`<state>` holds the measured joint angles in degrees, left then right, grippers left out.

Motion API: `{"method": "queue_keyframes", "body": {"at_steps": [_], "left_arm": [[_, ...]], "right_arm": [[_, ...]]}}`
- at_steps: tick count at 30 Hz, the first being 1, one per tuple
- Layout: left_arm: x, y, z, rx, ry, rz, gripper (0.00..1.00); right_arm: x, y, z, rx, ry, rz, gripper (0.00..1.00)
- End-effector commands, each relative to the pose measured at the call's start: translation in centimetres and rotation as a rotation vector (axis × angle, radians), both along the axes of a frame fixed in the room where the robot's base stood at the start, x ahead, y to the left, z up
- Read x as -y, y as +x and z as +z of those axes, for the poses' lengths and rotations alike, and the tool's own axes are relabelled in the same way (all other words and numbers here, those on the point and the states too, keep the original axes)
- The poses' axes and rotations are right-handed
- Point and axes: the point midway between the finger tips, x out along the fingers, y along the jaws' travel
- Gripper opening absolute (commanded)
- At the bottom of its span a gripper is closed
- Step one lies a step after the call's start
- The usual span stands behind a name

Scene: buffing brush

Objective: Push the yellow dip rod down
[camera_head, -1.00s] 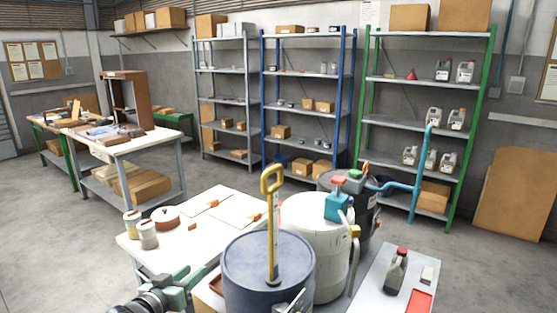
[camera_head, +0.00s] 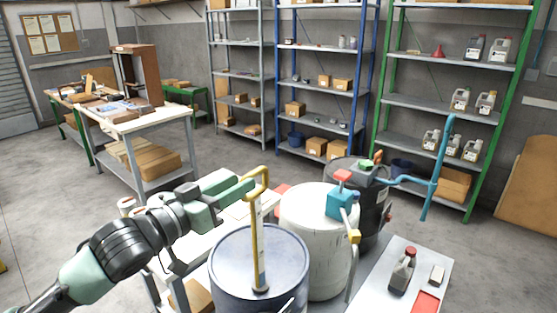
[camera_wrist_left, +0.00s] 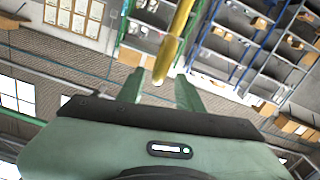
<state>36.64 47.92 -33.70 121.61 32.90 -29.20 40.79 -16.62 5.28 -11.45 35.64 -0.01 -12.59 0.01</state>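The yellow dip rod (camera_head: 255,235) stands upright out of the top of a blue-grey drum (camera_head: 232,268), its loop handle (camera_head: 258,178) high above the lid. My left gripper (camera_head: 248,188) is at the rod's upper end, just below the loop, with its fingers toward the rod. In the left wrist view the two green fingers (camera_wrist_left: 160,92) are apart, and the yellow rod (camera_wrist_left: 170,58) shows between them. I cannot tell whether either finger touches it. My right gripper is not in view.
A white drum (camera_head: 310,215) with a blue pump (camera_head: 341,203) stands close to the right of the rod. A dark drum (camera_head: 377,210) is behind it. A white table (camera_head: 192,247) lies under my left arm.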

Motion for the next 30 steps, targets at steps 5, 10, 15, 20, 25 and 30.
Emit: {"method": "queue_keyframes", "body": {"at_steps": [5,10,15,20,25,30], "left_arm": [[0.3,0.0,0.4,0.002,-0.001,-0.005,0.36],[1.5,1.7,0.7,0.001,-0.004,-0.005,0.36],[3.2,4.0,0.6,0.001,-0.003,-0.006,0.36],[4.3,5.5,0.4,0.001,-0.002,-0.005,0.36],[4.7,6.1,0.2,0.001,0.0,-0.005,0.36],[4.7,6.1,0.2,0.001,0.0,-0.004,0.36]], "right_arm": [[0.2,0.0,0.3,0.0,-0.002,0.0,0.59],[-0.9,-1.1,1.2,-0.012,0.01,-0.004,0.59],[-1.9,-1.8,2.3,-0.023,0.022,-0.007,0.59],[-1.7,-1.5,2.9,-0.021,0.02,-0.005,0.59],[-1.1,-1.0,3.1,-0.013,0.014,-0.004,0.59],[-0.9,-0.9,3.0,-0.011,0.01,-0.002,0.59]]}}
